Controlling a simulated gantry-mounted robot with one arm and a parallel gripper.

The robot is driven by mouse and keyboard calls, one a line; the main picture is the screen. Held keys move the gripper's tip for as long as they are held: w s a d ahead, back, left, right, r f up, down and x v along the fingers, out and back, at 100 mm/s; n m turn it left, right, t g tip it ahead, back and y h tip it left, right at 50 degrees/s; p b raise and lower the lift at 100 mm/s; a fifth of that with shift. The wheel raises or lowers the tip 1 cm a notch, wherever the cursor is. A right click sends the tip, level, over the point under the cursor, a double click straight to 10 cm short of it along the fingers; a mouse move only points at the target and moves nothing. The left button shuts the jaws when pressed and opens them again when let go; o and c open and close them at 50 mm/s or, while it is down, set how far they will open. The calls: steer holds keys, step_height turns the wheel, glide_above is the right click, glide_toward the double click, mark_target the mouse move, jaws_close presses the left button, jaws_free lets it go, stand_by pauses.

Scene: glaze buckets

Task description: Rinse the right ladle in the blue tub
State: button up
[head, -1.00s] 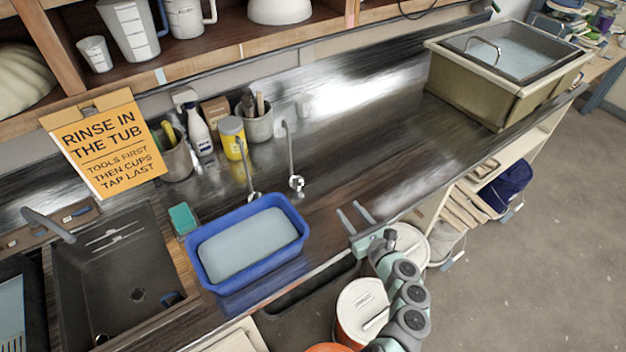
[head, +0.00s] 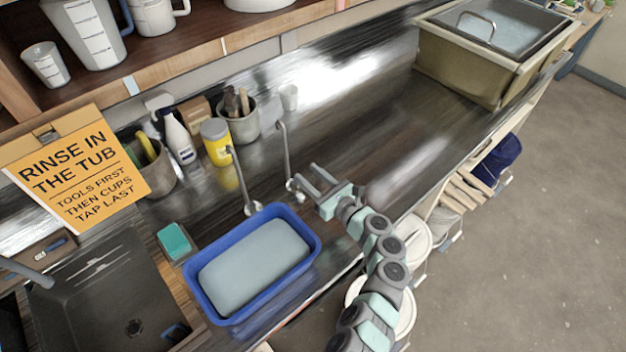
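The blue tub (head: 310,238) stands on the counter, filled with pale grey liquid. Two metal ladles are behind it. The left ladle (head: 241,182) has its lower end close to the tub's back rim. The right ladle (head: 286,150) is a little further right, with its thin handle rising from its lower end; I cannot tell what supports it. My gripper (head: 305,172) is just right of the right ladle's lower end, its two fingers apart and pointing up-left. Nothing shows between the fingers. I cannot tell whether a finger touches the ladle.
A yellow jar (head: 216,143), a white spray bottle (head: 178,138) and a grey tool crock (head: 240,125) stand along the back. A green sponge (head: 174,241) lies left of the tub, beside the dark sink (head: 100,290). The counter right of my gripper is clear up to a large basin (head: 462,72).

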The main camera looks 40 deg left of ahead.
mark_target(287, 155)
steer(key=a+b, duration=0.2)
steer(key=w+a+b, duration=0.1)
steer(key=a+b, duration=0.3)
steer(key=a, duration=0.1)
steer(key=shift+w+a+f, duration=0.1)
steer(key=shift+w+f, duration=0.1)
steer(key=shift+f, duration=0.1)
steer(key=shift+w+a+r+b, duration=0.15)
steer(key=shift+a+b, duration=0.35)
steer(key=shift+a, duration=0.05)
steer(key=shift+w+a+r+b, duration=0.1)
steer(key=shift+a+b, duration=0.4)
steer(key=shift+a, duration=0.05)
steer(key=shift+c, duration=0.4)
jaws_close()
stand_by(0.4)
